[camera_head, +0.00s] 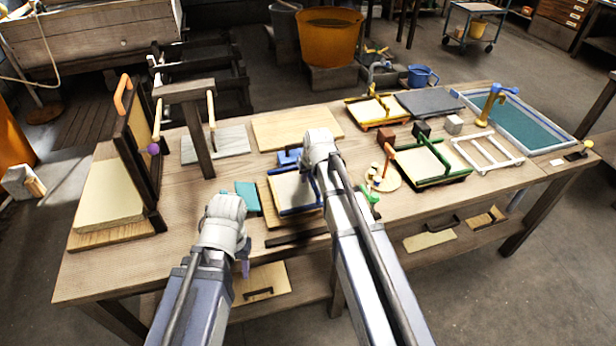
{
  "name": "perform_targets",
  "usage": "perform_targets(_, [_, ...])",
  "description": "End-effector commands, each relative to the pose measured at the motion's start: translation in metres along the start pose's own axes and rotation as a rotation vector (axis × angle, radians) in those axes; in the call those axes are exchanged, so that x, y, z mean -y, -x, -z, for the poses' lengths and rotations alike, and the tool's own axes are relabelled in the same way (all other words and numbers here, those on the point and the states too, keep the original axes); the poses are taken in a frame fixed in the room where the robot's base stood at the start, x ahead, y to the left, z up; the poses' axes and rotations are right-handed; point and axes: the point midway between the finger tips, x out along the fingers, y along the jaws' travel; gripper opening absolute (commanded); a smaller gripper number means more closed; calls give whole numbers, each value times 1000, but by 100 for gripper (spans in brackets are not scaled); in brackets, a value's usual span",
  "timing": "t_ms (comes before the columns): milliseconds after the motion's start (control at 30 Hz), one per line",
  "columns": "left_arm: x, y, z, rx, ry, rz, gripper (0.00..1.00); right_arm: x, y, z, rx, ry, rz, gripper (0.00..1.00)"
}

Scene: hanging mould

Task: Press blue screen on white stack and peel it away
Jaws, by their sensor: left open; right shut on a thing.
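The blue screen (297,211) is a blue frame around a pale, whitish face. It lies low over a wooden board (266,208) at the front middle of the table. The white stack cannot be told apart from the pale face inside the frame. My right gripper (314,165) is at the screen's far right part and is shut on the screen; my arm hides the fingertips and the right edge. Whether the screen touches what is under it cannot be told. My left gripper (240,244) is open and empty, left of the screen near the table's front edge.
A teal piece (248,197) lies between my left gripper and the screen. A tall wooden stand (200,130) and leaning boards (108,200) are on the left. Green (440,178) and yellow (362,122) framed moulds, a white frame (487,165) and a blue-rimmed vat (570,146) are on the right.

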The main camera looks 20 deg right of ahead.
Motion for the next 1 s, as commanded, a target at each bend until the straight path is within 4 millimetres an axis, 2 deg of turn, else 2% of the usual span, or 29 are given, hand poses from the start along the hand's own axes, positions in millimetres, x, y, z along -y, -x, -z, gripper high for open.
perform_targets(1000, [2,25,-2,0,0,0,50,0,24,9,2,0,0,0])
